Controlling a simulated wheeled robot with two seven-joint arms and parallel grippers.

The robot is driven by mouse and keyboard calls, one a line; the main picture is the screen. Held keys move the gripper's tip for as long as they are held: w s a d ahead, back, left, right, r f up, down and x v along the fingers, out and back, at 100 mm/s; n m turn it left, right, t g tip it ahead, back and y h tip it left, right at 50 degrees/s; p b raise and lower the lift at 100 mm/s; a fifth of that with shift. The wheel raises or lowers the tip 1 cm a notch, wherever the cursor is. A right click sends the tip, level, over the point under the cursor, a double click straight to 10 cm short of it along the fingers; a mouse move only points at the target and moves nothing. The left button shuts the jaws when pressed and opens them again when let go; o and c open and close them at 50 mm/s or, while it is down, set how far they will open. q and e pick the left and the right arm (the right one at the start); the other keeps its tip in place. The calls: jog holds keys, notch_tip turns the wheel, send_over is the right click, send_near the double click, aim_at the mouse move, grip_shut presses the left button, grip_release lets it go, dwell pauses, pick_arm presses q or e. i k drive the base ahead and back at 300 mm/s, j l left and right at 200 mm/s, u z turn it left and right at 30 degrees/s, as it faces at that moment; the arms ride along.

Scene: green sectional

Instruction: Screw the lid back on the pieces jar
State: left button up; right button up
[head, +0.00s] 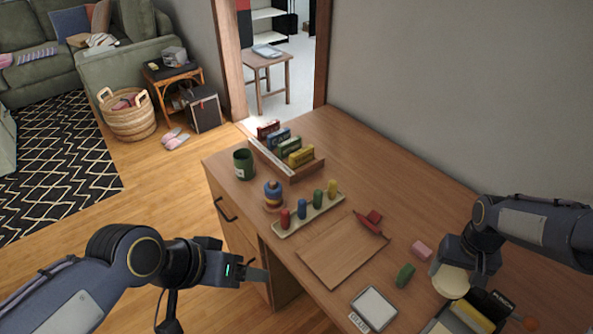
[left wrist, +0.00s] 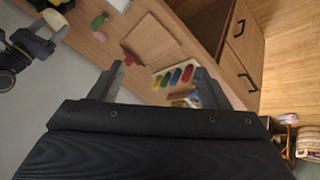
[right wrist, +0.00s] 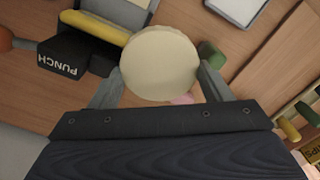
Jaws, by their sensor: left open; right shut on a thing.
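A round cream lid (head: 451,282) is in my right gripper (head: 462,270), above the right part of the desk. In the right wrist view the lid (right wrist: 160,62) sits flat-face toward the camera, between the two fingers; anything under it is hidden. A dark green open-topped jar (head: 244,163) stands upright at the desk's far left corner, well apart from both grippers. I cannot tell for certain whether it is the pieces jar. My left gripper (head: 256,274) is open and empty, off the desk's front edge. It also shows in the left wrist view (left wrist: 160,80).
On the desk (head: 388,150) are a ring stacker (head: 272,196), a peg tray (head: 309,216), a block rack (head: 287,153), a wooden board (head: 340,250) and a framed white panel (head: 373,308). A black punch box (right wrist: 68,56) is near the right gripper. The desk's back right is clear.

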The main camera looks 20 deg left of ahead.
aim_at(245, 169)
jog(key=j+z, duration=0.45)
jog(key=j, duration=2.7)
jog(key=k, duration=0.05)
